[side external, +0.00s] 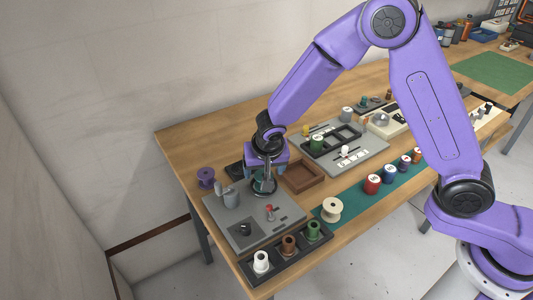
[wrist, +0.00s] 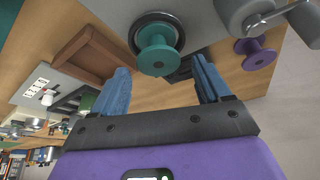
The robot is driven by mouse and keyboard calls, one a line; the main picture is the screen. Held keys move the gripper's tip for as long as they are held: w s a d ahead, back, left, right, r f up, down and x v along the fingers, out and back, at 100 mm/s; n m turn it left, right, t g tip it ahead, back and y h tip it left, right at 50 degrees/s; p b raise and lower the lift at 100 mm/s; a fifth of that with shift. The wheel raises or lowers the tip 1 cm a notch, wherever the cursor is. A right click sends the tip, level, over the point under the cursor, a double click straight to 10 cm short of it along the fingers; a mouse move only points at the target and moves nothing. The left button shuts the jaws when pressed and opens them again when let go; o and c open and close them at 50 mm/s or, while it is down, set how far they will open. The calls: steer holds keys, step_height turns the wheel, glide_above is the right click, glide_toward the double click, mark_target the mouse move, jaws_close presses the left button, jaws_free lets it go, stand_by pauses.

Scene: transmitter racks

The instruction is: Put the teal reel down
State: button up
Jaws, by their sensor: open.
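The teal reel (wrist: 158,58) stands on a dark round seat on the grey panel (side external: 225,215). It also shows in the side view (side external: 262,186), partly hidden by my gripper. My gripper (wrist: 160,66) is open, with its two blue fingers spread apart. In the wrist view the reel appears between and beyond the fingertips, with a gap on each side. In the side view my gripper (side external: 263,178) is low over the reel.
A grey cylinder fixture (side external: 230,198) and a red-knobbed lever (side external: 269,211) are close by on the panel. A purple reel (side external: 206,177) stands behind left. A brown tray (side external: 303,176) is to the right. A dark rack (side external: 287,253) holds white, brown and green reels in front.

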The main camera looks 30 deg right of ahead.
steer(key=v, duration=1)
steer(key=shift+s+r, duration=0.15)
steer(key=shift+r, duration=0.05)
steer(key=s+d+n+g, duration=0.1)
steer(key=s+d+n, duration=0.4)
steer(key=s, duration=0.4)
steer(key=s+d+r+n+g+y, duration=0.1)
steer(key=s+d+n, duration=0.5)
steer(key=s, duration=0.3)
steer(key=s+d+r+n+g+y, duration=0.1)
steer(key=s+d+n+g, duration=0.1)
steer(key=s+d+n, duration=0.4)
steer(key=s+d, duration=0.1)
steer(key=s, duration=0.3)
steer(key=shift+r, duration=0.25)
steer(key=shift+w, duration=0.1)
stand_by(0.7)
